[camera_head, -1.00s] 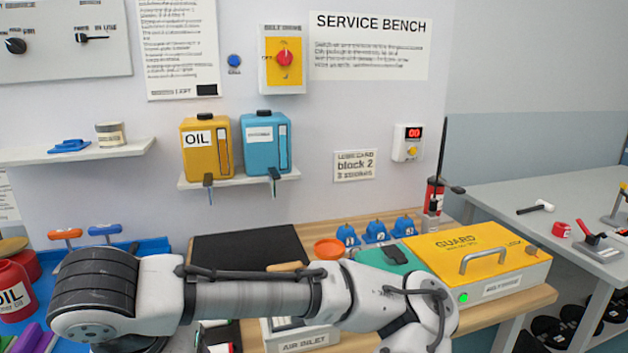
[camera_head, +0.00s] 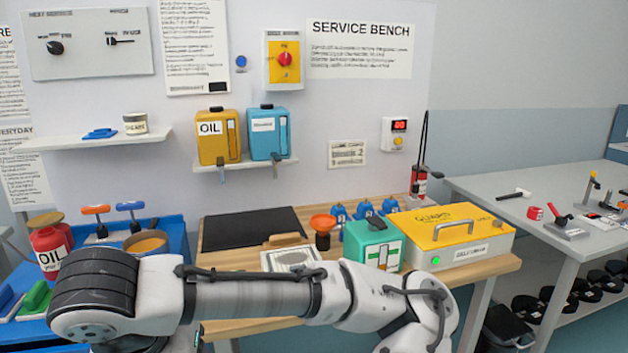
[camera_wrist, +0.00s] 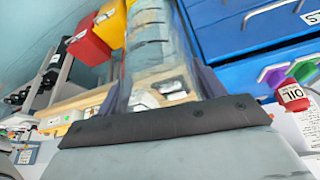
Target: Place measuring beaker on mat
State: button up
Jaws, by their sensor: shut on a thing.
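A clear measuring beaker (camera_wrist: 150,45) fills the middle of the wrist view, and the background shows through it. My gripper (camera_wrist: 158,75) is shut on it, with a dark finger on each side. The beaker and my gripper do not show in the head view. The mat, a flat black sheet (camera_head: 253,228), lies on the left part of the wooden service bench and looks bare. My arm crosses in front of the bench, and the beaker is not seen over the mat.
Right of the mat stand an orange funnel (camera_head: 322,223), a green box (camera_head: 371,243) and a yellow guard (camera_head: 455,236). A wooden-handled brush (camera_head: 291,239) lies by the mat's front edge.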

jog(key=shift+s, duration=0.2)
jog(key=shift+f, duration=0.15)
jog(key=w+d+f+m, duration=0.1)
jog(key=w+d+f, duration=0.4)
jog(key=f, duration=0.4)
jog(key=w+d+f+m+h, duration=0.1)
jog(key=w+d+f, duration=0.2)
jog(key=w+f, duration=0.5)
jog(key=w+d+f, duration=0.4)
jog(key=w+f, duration=0.1)
jog(key=f, duration=0.4)
jog(key=s+d+f, duration=0.2)
jog(key=f, duration=0.6)
jog(key=s+d+f, duration=0.1)
jog(key=d+f, duration=0.1)
jog(key=f, duration=0.7)
jog(key=s+d+f+n, duration=0.1)
jog(key=s+d+f, duration=0.1)
jog(key=f, duration=0.6)
jog(key=shift+s+d+f+y, duration=0.2)
jog(key=shift+s+d+y, duration=0.15)
jog(key=shift+d, duration=0.2)
jog(key=shift+a, duration=0.1)
